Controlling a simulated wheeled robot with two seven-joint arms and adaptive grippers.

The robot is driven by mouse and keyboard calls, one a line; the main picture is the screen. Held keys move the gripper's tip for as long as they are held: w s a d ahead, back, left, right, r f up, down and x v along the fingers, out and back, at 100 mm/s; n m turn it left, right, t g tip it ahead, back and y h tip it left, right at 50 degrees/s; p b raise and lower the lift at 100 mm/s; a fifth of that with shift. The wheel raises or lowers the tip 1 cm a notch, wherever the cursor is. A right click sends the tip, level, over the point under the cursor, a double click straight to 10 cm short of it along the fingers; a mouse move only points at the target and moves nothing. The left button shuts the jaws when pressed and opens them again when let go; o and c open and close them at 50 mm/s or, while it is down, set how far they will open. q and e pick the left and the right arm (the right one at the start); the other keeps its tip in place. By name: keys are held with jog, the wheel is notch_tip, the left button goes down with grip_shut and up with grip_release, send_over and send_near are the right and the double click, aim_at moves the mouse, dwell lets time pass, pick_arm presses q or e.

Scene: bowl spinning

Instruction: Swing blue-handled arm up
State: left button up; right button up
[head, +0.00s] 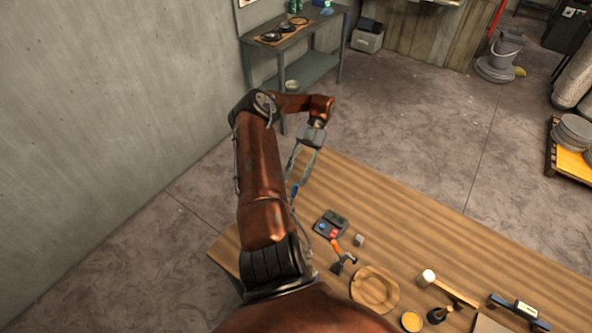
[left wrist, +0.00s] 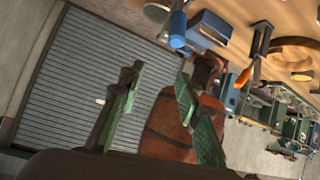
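The blue handle (head: 294,190) of the arm shows at the table's left edge, just below my left gripper (head: 303,168). In the left wrist view the blue handle (left wrist: 177,28) is at the top, above and apart from the right fingertip. My left gripper (left wrist: 159,74) is open there, with nothing between its two green fingers. The rest of the blue-handled arm is mostly hidden or too small to make out. My right gripper is in neither view.
On the wooden table (head: 450,245) lie a dark box (head: 331,223) with blue and red buttons, an orange-handled tool (head: 343,259), a small grey cube (head: 359,240), a wooden ring-shaped plate (head: 375,289) and a mallet (head: 447,286). The table's far right is bare.

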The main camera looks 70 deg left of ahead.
pick_arm(q)
jog(key=shift+r, duration=2.05)
